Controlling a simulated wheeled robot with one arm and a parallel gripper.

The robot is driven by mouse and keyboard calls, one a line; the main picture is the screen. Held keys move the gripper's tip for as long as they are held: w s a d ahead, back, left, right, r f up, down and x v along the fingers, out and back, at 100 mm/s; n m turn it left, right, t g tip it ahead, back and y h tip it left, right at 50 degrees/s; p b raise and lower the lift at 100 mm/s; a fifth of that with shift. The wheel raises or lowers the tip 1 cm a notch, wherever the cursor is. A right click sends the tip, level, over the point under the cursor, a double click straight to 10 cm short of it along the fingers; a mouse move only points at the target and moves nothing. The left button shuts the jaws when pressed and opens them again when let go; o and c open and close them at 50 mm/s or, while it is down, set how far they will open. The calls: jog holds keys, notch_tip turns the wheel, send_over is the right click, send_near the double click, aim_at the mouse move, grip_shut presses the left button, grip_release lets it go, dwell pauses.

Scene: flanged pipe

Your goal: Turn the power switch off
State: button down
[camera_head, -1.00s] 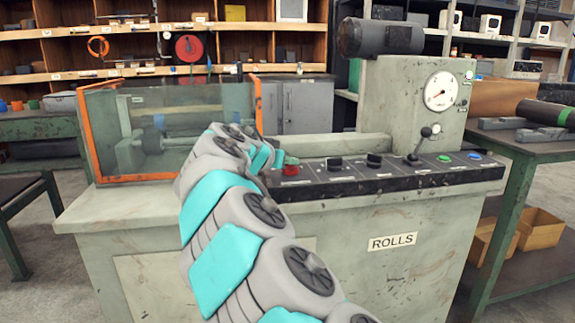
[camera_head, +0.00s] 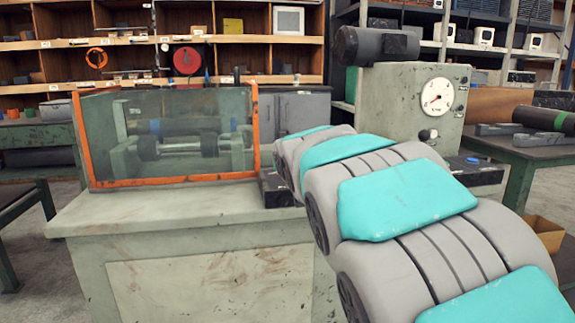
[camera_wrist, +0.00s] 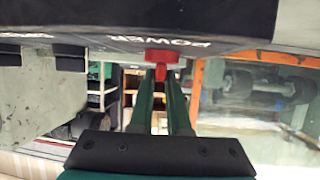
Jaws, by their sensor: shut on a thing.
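The red power switch (camera_wrist: 161,57) shows in the wrist view on the black control panel (camera_wrist: 205,22), beside the POWER label, which appears upside down. My gripper (camera_wrist: 160,76) has its two green fingers around the red switch, shut on it, with the tips at the panel. How far the switch is turned cannot be told.
A dark knob (camera_wrist: 70,56) sits beside the switch on the panel in the wrist view. The orange-framed clear guard (camera_head: 168,181) stands close on the other side. A gauge (camera_head: 438,95) and a lever knob (camera_head: 428,135) are on the upright housing at the right.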

jog(key=shift+r+n+g+y+p, duration=0.1)
jog(key=shift+n+g+y+p, duration=0.3)
jog(key=shift+n+y, duration=0.75)
jog(key=shift+w+d+n+g+y+p, duration=0.15)
jog(key=shift+n+g+y+p, duration=0.35)
jog(key=shift+n+y, duration=0.6)
jog(key=shift+w+d+n+g+y+p, duration=0.15)
jog(key=shift+n+g+y+p, duration=0.1)
jog(key=shift+n+g+y, duration=0.75)
jog(key=shift+w+d+n+g+y+p, duration=0.15)
jog(key=shift+n+g+y+p, duration=0.45)
jog(key=shift+n+g+y, duration=0.75)
jog(key=shift+n+g, duration=0.25)
jog(key=shift+n, duration=0.35)
jog(key=c, duration=0.9)
grip_release()
